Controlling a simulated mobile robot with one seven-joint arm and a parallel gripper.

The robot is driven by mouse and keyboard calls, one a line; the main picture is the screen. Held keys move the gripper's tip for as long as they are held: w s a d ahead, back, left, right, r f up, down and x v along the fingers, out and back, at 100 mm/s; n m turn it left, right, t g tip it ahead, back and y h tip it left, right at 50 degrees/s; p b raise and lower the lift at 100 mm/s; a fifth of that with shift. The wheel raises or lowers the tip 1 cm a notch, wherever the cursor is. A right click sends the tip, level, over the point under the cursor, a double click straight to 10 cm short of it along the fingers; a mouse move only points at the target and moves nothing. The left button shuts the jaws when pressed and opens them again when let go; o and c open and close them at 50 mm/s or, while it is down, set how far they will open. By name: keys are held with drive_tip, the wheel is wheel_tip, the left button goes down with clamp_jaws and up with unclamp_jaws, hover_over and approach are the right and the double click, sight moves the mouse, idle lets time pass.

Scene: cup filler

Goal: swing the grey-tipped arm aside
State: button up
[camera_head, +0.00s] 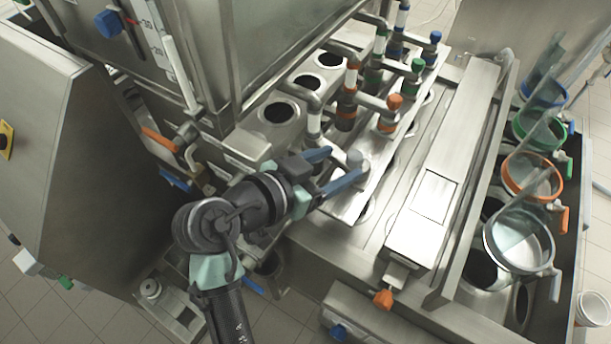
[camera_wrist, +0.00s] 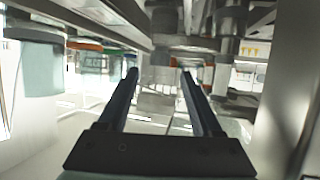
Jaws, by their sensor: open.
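The grey-tipped arm (camera_head: 354,158) is the nearest of a row of swinging arms in the head view. It reaches out from a vertical pipe over the steel deck, and its grey knob is at the outer end. My gripper (camera_head: 346,164) is open, with its two blue fingers pointing at the knob. The knob appears at or between the fingertips; contact cannot be told. In the wrist view, the open fingers of my gripper (camera_wrist: 159,76) point forward. Pale, blurred shapes show between them, and I cannot tell whether one is the knob.
The orange-tipped arm (camera_head: 394,102), green-tipped arm (camera_head: 417,65) and blue-tipped arm (camera_head: 435,37) stand behind. A steel tank (camera_head: 270,45) rises above left. A long steel cover (camera_head: 445,160) lies right, with clear coloured-rim cups beyond, such as the orange-rimmed one (camera_head: 507,182).

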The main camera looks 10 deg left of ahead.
drive_tip(key=b+v, duration=0.1)
drive_tip(key=v, duration=0.7)
drive_tip(key=shift+s+a, duration=0.2)
drive_tip(key=shift+s, duration=0.1)
drive_tip(key=shift+r, duration=0.15)
